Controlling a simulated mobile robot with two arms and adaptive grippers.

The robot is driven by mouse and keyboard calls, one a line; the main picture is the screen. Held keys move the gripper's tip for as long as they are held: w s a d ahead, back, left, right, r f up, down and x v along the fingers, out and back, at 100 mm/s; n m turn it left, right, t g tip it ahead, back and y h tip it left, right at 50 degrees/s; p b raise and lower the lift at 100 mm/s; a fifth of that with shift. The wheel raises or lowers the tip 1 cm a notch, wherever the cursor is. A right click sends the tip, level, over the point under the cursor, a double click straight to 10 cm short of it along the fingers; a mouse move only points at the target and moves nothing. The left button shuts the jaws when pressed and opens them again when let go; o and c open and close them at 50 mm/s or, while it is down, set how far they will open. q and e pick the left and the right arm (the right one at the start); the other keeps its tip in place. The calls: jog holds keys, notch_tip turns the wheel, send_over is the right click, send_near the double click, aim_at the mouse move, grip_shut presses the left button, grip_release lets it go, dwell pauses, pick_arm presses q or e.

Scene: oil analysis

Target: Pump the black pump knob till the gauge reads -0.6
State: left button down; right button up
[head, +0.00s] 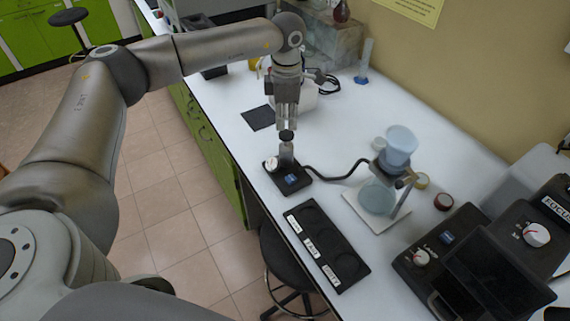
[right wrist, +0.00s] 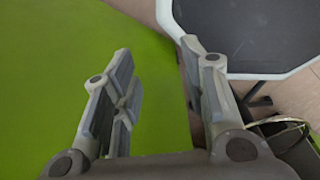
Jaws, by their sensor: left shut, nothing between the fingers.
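The hand pump has a black base (head: 288,181) on the white bench, with a pale upright cylinder (head: 286,153) topped by the black pump knob (head: 286,136). A small white round gauge (head: 271,163) sits on the base's left side; its reading is too small to make out. My left gripper (head: 287,126) points down, shut and empty, with its fingertips right above the knob; I cannot tell whether they touch it. My right gripper (right wrist: 160,105) shows in the right wrist view with its fingers spread apart and nothing between them, in front of a green surface (right wrist: 60,80).
A black hose (head: 335,174) runs from the pump to a filter stand with a funnel (head: 398,146) and flask (head: 377,197). A black labelled tray (head: 325,250) lies at the front edge. A black microscope-like device (head: 480,270) fills the right. A dark mat (head: 258,118) lies left of my gripper.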

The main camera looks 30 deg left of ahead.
aim_at(286, 134)
pick_arm(q)
jog(key=shift+f, duration=0.1)
jog(key=shift+f+b, duration=1.5)
jog(key=shift+f, duration=0.6)
jog(key=shift+r, duration=0.2)
jog(key=shift+r+p, duration=1.35)
jog(key=shift+r, duration=0.65)
jog(key=shift+f, duration=0.15)
